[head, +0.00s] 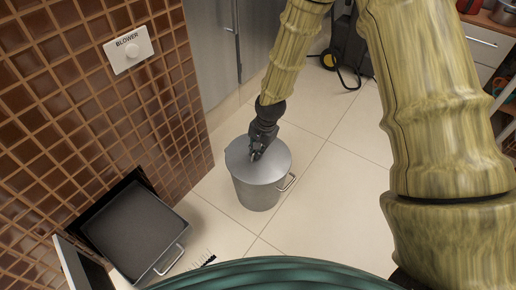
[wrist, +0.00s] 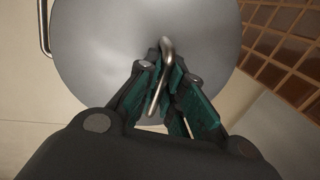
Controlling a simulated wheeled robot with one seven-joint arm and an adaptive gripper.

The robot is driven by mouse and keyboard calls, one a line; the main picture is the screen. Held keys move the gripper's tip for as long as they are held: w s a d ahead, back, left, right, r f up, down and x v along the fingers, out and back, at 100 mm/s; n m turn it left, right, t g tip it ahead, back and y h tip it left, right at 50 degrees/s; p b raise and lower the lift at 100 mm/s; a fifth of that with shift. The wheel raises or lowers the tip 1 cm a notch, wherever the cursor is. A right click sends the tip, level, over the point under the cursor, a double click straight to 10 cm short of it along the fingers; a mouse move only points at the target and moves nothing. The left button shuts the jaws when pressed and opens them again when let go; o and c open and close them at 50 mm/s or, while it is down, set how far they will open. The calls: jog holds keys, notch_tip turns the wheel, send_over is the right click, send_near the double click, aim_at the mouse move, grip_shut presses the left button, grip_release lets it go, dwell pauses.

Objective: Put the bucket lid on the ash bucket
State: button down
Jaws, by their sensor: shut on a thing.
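The bucket lid (head: 270,158) is a round grey metal disc. In the head view it covers the top of the ash bucket (head: 257,194), a grey metal pail with a side handle (head: 288,182), on the tiled floor. I cannot tell whether the lid is fully seated on the rim. My gripper (head: 256,154) is over the lid from above, shut on its handle. In the wrist view the lid (wrist: 105,45) fills the upper middle, and its bent metal handle (wrist: 160,85) stands between the fingers of my gripper (wrist: 165,80). The bucket's inside is hidden.
A dark ash tray (head: 130,225) with a metal handle sits at an opening in the brown tiled wall (head: 110,110) at left. A small brush-like thing (head: 205,260) lies on the floor. Clear floor (head: 330,200) lies right of the bucket. A dark wheeled object (head: 350,55) stands behind.

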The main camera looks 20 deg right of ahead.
jog(key=shift+f, duration=0.15)
jog(key=c, duration=1.5)
grip_release()
jog(key=shift+o, duration=0.2)
